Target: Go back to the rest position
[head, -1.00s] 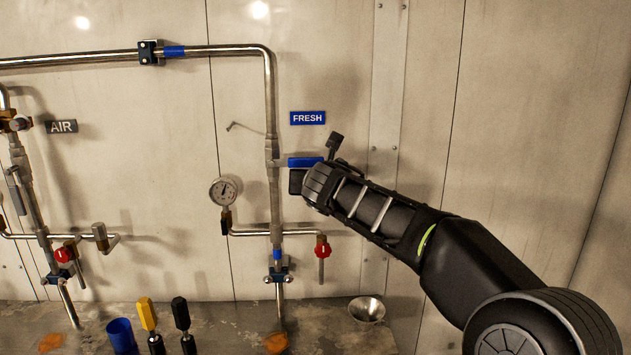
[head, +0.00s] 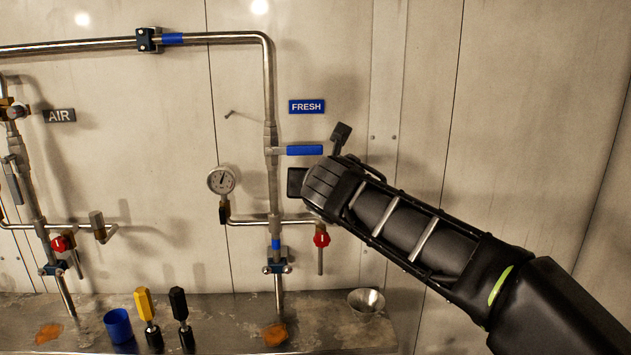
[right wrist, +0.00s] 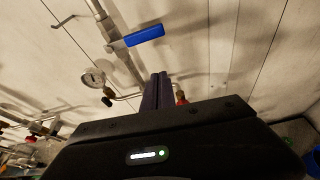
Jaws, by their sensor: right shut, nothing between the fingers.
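My right arm comes in from the right in the head view. My right gripper (head: 297,182) shows there as a dark block, partly hidden by the wrist, just below the blue lever handle (head: 304,150) on the vertical pipe. In the right wrist view the two dark fingers of the right gripper (right wrist: 157,90) are together with nothing between them. The blue handle (right wrist: 144,36) lies beyond and above the fingertips there, apart from them. My left gripper is not in view.
A gauge (head: 221,180) and a red knob (head: 321,239) are on the pipes near my right gripper. A metal funnel (head: 366,302), blue cup (head: 118,325), and yellow-handled (head: 144,304) and black-handled (head: 179,304) tools stand on the shelf below. The wall at upper right is clear.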

